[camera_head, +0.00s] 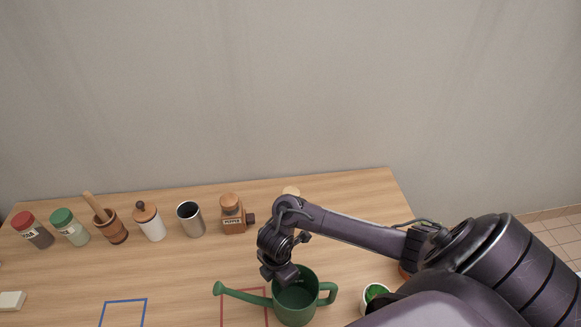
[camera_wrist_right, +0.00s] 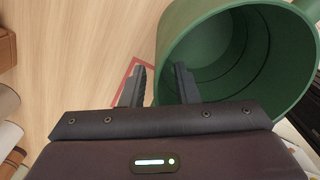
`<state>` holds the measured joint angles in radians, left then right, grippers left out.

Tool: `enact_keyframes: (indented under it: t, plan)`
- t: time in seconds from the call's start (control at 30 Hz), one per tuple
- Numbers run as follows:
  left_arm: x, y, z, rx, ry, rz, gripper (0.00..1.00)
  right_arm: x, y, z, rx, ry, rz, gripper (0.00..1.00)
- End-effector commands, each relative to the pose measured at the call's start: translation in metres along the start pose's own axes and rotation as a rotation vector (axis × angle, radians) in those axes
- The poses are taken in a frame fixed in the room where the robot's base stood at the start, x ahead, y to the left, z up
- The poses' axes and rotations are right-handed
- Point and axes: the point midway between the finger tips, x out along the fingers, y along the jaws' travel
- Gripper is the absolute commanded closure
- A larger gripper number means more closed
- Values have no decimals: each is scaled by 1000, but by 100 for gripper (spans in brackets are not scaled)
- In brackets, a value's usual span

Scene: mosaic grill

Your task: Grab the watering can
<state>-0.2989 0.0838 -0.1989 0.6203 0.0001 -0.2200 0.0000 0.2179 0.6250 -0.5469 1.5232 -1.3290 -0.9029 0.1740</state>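The green watering can (camera_head: 294,303) stands upright on the table at the bottom of the head view, its spout to the left and its handle to the right. My right gripper (camera_head: 281,275) is over its open top at the left rim, hiding part of the rim. In the right wrist view, the open mouth of the can (camera_wrist_right: 240,62) fills the upper right. The two fingers of my right gripper (camera_wrist_right: 159,72) are spread apart, with the near wall of the can appearing between them. I cannot tell whether they touch it. My left gripper is not in view.
A red outline (camera_head: 230,292) lies under the spout and a blue outline (camera_head: 124,300) is farther left. A metal cup (camera_head: 191,220), pepper mill (camera_head: 235,215), wooden mortar (camera_head: 111,228) and several jars line the back. A white pot with green contents (camera_head: 375,293) stands right of the can.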

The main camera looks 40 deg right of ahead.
Motion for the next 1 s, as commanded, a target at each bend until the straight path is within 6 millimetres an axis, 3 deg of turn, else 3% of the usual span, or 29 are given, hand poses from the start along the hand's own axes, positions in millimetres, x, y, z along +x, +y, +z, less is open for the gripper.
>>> enact_keyframes:
  t: [0.13, 0.4, 0.63, 1.0]
  plan:
    - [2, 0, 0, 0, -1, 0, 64, 17, -1, 0, -1, 0, -1, 72]
    - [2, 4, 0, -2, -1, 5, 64, 19, 0, 0, -1, -1, 1, 72]
    - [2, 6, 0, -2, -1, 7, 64, 19, 0, 1, -1, -1, 1, 100]
    - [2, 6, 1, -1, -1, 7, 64, 18, 0, 1, -1, -1, 2, 100]
